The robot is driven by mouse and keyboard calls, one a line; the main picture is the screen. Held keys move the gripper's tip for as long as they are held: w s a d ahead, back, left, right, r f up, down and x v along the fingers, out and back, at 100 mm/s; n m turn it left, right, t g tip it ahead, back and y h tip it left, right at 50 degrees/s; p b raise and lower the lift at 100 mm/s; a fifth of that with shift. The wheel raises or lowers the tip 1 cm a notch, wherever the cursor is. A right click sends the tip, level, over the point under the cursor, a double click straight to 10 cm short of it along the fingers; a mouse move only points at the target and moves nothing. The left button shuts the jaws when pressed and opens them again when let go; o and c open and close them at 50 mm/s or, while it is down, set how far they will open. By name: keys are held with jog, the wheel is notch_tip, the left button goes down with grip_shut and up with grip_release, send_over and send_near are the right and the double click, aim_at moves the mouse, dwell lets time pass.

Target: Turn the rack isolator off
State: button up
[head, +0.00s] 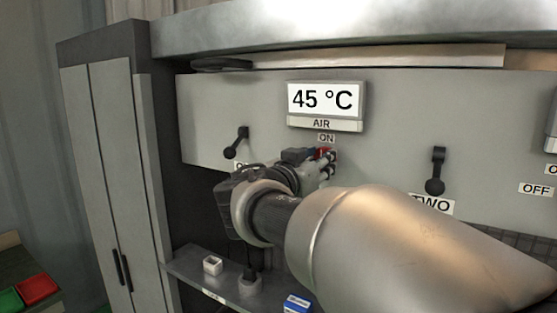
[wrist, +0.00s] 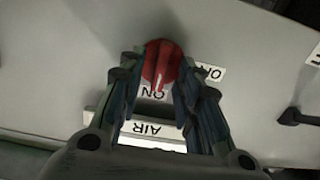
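A red rotary knob (wrist: 161,62) sits on the grey panel under the AIR display (head: 326,103). Its white mark points at the ON label (wrist: 153,93). A second, partly covered label (wrist: 210,72) lies beside the knob. In the head view only a bit of the red knob (head: 325,153) shows past my gripper. My gripper (wrist: 162,68) has one finger on each side of the knob, spread apart. I cannot tell whether the fingers touch it. No label that reads rack isolator is visible.
A black lever (head: 236,142) is left of my gripper and another lever (head: 436,172) is to the right, above a TWO label. An OFF label (head: 535,188) is at far right. A shelf (head: 195,272) with small items is below. A grey cabinet (head: 112,180) stands left.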

jog(key=shift+c, duration=0.4)
grip_shut()
jog(key=shift+b, duration=0.4)
jog(key=n+b, duration=0.2)
jog(key=n, duration=0.4)
jog(key=n+b, duration=0.2)
jog(key=n, duration=0.4)
jog(key=n+b, duration=0.1)
jog(key=n, duration=0.4)
jog(key=shift+w+a+f+n+b, duration=0.15)
jog(key=shift+a+f+n+b, duration=0.15)
jog(key=shift+n+b, duration=0.1)
jog(key=shift+o, duration=0.4)
grip_release()
